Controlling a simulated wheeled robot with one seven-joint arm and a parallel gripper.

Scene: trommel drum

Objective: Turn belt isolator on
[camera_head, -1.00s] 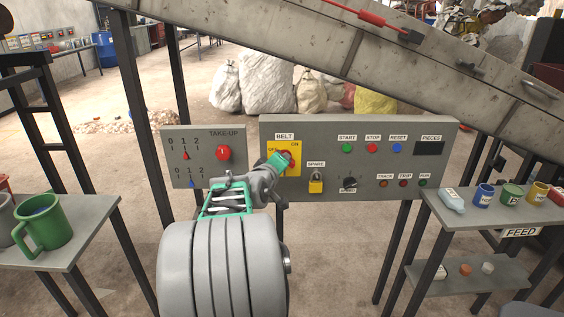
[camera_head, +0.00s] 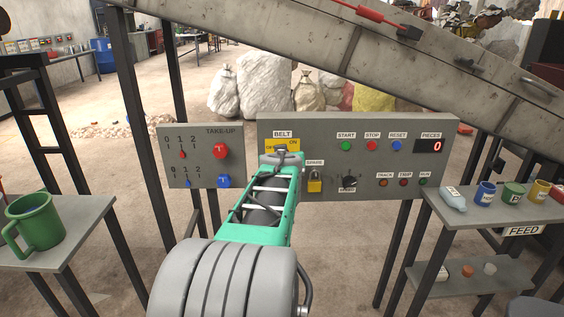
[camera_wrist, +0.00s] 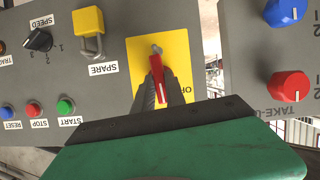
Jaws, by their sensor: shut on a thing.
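The belt isolator is a red lever handle (camera_wrist: 157,72) on a yellow plate (camera_wrist: 180,55), seen upside down in the wrist view. My gripper (camera_wrist: 160,92) is shut on the handle, with one dark finger along each side. The handle runs from its grey pivot toward the plate's OFF/ON label edge; OFF is partly readable and my gripper hides ON. In the head view the yellow plate (camera_head: 270,143) shows under the BELT label, and my gripper (camera_head: 281,159) covers the handle.
The padlock (camera_head: 315,182) at SPARE and the speed knob (camera_head: 349,182) are close on the right. The TAKE-UP panel with red (camera_head: 221,151) and blue (camera_head: 223,181) knobs is left. The PIECES display (camera_head: 431,146) shows a red 0. The conveyor frame (camera_head: 340,55) slopes above.

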